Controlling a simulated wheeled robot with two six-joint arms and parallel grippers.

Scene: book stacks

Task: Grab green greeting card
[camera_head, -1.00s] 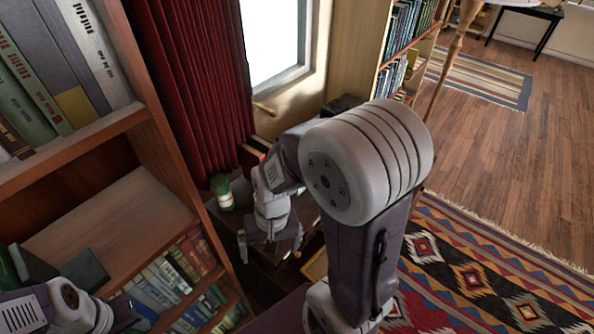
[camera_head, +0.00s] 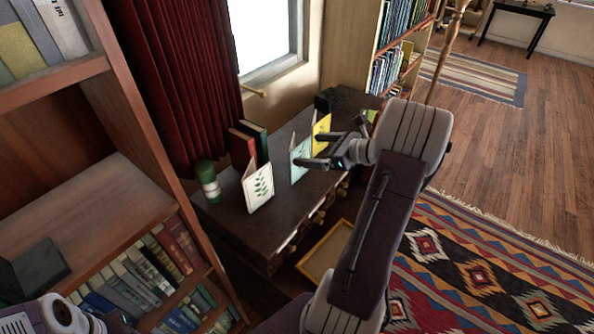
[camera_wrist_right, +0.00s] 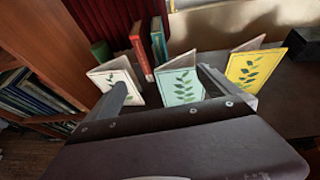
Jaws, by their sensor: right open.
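The pale mint-green greeting card (camera_head: 299,160) stands open on the dark desk, between a white card (camera_head: 258,189) and a yellow card (camera_head: 321,126), all with leaf prints. My right gripper (camera_head: 320,150) is open at the mint-green card, its fingers pointing left. In the right wrist view the mint-green card (camera_wrist_right: 180,88) shows between the two open fingers (camera_wrist_right: 162,78), with the right finger near its right edge. I cannot tell whether either finger touches it. Only part of my left arm shows at the lower left; its gripper is out of view.
The desk (camera_head: 225,220) also holds a green-and-white jar (camera_head: 207,182), a red book (camera_head: 241,149), a dark green book (camera_head: 260,140) and a black object (camera_head: 328,100). A tall wooden bookshelf (camera_head: 130,130) stands left. A patterned rug (camera_head: 480,265) lies right.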

